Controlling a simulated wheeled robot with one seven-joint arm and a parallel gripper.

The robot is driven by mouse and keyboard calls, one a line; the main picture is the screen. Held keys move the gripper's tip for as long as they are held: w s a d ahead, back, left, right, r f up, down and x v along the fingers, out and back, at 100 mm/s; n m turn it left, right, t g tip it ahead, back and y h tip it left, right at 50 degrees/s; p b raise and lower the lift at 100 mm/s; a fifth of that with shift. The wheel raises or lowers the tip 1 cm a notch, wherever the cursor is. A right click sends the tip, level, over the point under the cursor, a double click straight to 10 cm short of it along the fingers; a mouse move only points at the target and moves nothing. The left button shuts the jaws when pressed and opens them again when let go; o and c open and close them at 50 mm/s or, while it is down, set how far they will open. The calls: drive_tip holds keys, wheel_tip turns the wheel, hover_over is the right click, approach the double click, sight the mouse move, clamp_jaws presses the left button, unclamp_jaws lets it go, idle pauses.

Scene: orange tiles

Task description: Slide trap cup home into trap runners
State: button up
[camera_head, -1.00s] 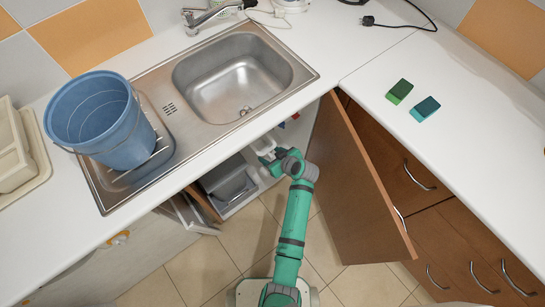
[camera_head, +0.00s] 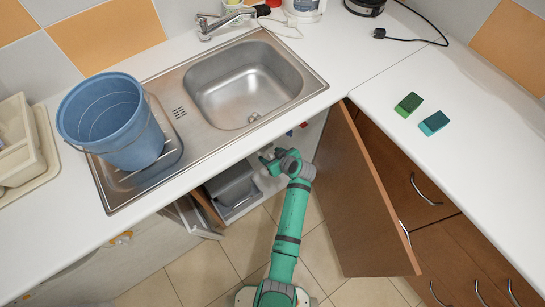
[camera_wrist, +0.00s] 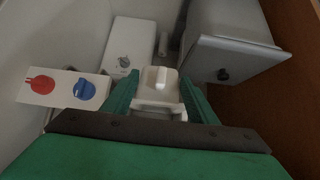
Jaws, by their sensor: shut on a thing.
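A white block-like part (camera_wrist: 157,82), which looks like the trap cup, sits between the green fingers of my gripper (camera_wrist: 160,88) in the wrist view. My gripper is shut on it, and the fingers hide its sides. In the head view my gripper (camera_head: 270,158) reaches under the counter's front edge into the open sink cabinet. The counter hides most of what lies ahead of it there. A short pale upright part (camera_wrist: 163,45) stands beyond the held part in the wrist view. I cannot make out the trap runners clearly.
A grey bin (camera_wrist: 230,55) stands close on the right. A white box (camera_wrist: 129,45) and a white panel with red and blue knobs (camera_wrist: 62,88) are on the left. The open cabinet door (camera_head: 365,200) stands right of my arm. The sink (camera_head: 248,85) is overhead.

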drive_tip(key=shift+w+a, duration=0.7)
drive_tip(key=shift+w, duration=0.3)
drive_tip(key=o, duration=1.4)
drive_tip(key=shift+o, duration=0.2)
drive_tip(key=v, duration=1)
drive_tip(key=shift+s+r, duration=0.2)
drive_tip(key=shift+r, duration=0.1)
drive_tip(key=shift+d, duration=0.2)
